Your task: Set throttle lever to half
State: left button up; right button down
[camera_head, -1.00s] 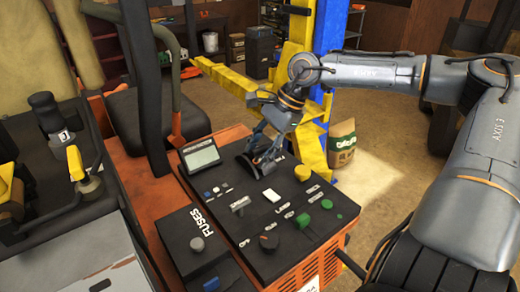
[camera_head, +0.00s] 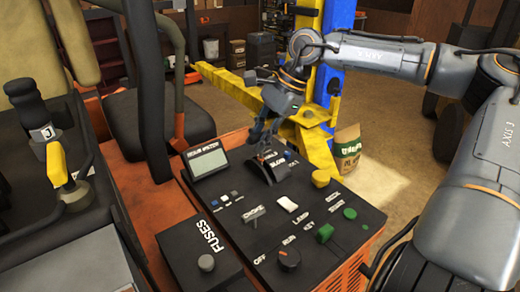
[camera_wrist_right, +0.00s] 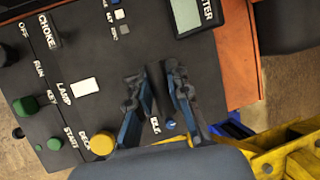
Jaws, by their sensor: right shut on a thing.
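The throttle lever's curved black housing (camera_head: 277,174) stands on the black control panel, beside the hour meter. My right gripper (camera_head: 262,145) is above this housing, fingers pointing down, shut on the throttle lever. The fingers largely hide the lever, so its exact position in the slot cannot be read. In the right wrist view the two fingers (camera_wrist_right: 154,115) lie either side of the lever area; the lever itself is hard to make out against the dark panel. My left gripper is out of view.
The hour meter (camera_head: 208,160) is close on the left. A yellow knob (camera_head: 321,178), white lamp switch (camera_head: 288,203), choke knob (camera_head: 254,213), green key switch (camera_head: 325,232) and red-marked rotary knob (camera_head: 289,258) sit nearby. A yellow lift arm (camera_head: 228,85) runs behind the panel.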

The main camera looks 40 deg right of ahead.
jog(key=shift+w, duration=0.2)
jog(key=shift+s, duration=0.1)
jog(key=shift+s+r, duration=0.1)
jog(key=c, duration=1.3)
grip_release()
jog(key=shift+o, duration=0.2)
jog(key=shift+s, duration=0.1)
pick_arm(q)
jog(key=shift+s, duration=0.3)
pick_arm(e)
jog(key=v, duration=1.2)
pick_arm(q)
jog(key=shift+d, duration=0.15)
